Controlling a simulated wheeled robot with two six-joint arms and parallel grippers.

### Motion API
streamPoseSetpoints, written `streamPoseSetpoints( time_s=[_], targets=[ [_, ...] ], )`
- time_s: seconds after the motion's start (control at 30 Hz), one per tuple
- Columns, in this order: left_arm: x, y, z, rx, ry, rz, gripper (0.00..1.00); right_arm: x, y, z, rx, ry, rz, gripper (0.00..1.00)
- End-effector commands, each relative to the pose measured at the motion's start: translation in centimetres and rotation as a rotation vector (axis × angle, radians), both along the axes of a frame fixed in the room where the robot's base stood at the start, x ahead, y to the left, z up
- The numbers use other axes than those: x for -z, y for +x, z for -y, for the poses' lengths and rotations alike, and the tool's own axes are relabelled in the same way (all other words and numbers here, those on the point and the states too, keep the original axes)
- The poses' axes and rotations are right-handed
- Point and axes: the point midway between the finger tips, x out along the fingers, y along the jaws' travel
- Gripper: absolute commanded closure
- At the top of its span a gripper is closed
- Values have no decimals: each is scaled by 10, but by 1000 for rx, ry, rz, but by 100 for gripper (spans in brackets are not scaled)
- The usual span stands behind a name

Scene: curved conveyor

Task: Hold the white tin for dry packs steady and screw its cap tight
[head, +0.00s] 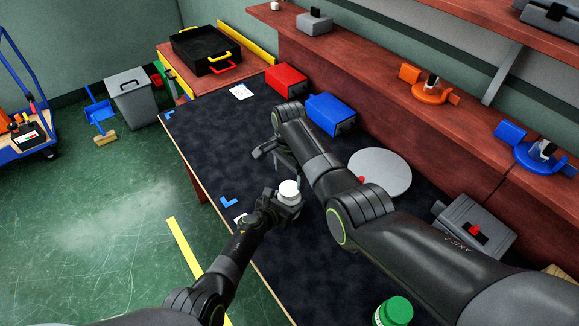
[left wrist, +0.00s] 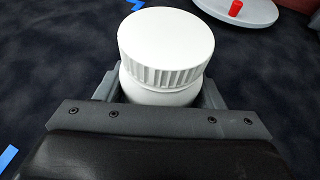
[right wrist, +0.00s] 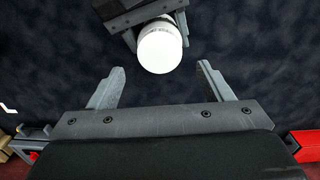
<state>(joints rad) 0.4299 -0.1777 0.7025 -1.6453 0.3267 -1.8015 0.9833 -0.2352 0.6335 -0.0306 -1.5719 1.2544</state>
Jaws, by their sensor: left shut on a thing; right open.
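The white tin (head: 288,196) stands upright in my left gripper (head: 283,207), at the front part of the dark table mat. In the left wrist view its ribbed white cap (left wrist: 166,45) sits on top of the tin body (left wrist: 160,94), and the jaws close around the body below the cap. My right gripper (head: 272,152) is open and empty, beyond the tin in the head view. In the right wrist view the cap (right wrist: 160,48) shows ahead of the two open fingers (right wrist: 160,88), apart from them. How tight the cap sits cannot be told.
A grey round plate (head: 379,172) with a red knob lies right of my right arm. Red (head: 287,80) and blue (head: 331,114) bins stand at the table's back. A green-capped jar (head: 396,310) stands at the near edge. The mat left of the tin is mostly clear.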

Motion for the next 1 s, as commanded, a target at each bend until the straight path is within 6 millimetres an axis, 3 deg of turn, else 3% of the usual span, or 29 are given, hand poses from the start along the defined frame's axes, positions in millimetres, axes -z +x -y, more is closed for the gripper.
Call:
streamPoseSetpoints(
  time_s=[1.0],
  targets=[
    [0,0,0,0,1,1,100,-12,0,0,-1668,0,4,27]
  ],
)
